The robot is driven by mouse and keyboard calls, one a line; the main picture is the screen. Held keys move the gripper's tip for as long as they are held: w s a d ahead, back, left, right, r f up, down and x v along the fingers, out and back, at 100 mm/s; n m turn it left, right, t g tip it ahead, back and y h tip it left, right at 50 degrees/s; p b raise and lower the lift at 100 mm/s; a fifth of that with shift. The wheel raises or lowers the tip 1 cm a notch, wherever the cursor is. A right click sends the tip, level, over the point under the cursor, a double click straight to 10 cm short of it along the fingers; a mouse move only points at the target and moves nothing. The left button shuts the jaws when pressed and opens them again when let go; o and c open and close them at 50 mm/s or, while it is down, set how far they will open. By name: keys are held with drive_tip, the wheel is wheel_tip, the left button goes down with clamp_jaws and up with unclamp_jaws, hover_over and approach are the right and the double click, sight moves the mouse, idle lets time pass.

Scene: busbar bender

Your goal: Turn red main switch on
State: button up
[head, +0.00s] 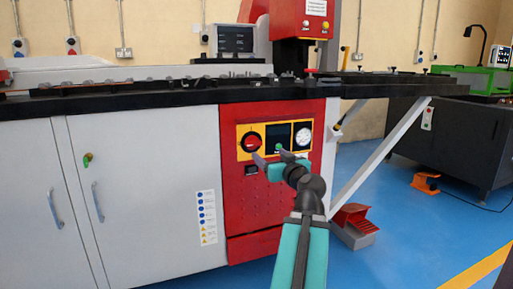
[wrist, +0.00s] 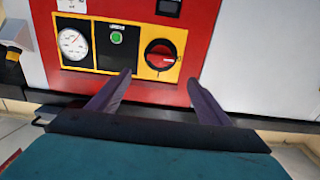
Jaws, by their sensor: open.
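The red main switch (head: 251,142) is a round red knob with a black surround on a yellow plate at the left of the red cabinet's control panel. In the wrist view the red switch (wrist: 161,56) shows right of centre, its handle bar lying roughly level in the picture. My gripper (head: 268,153) is open and empty in front of the panel.
A green button (wrist: 116,38) and a round gauge (wrist: 73,44) share the panel with the switch. The black worktop edge (head: 160,98) overhangs above. A white diagonal brace (head: 380,155) and a red foot pedal (head: 354,218) are at right.

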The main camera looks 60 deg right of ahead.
sight(255, 144)
drive_tip(key=shift+w+d+r+p, duration=0.2)
drive_tip(key=shift+w+d+p, duration=0.25)
drive_tip(key=shift+p, duration=1.1)
drive_tip(key=p+x, duration=0.1)
drive_tip(key=p, duration=0.3)
drive_tip(key=shift+w+d+f, duration=0.1)
drive_tip(key=shift+w, duration=0.25)
drive_tip(key=w+d+p, duration=0.1)
drive_tip(key=p, duration=0.2)
drive_tip(key=shift+w+p, duration=0.1)
drive_tip(key=shift+p, duration=0.2)
drive_tip(key=p, duration=0.1)
drive_tip(key=w+p, duration=0.1)
drive_tip(key=shift+d+p, duration=0.25)
drive_tip(key=shift+p, duration=0.1)
drive_tip(key=shift+b+x, duration=0.6)
drive_tip(key=shift+x, duration=3.55)
drive_tip(key=shift+f, duration=0.15)
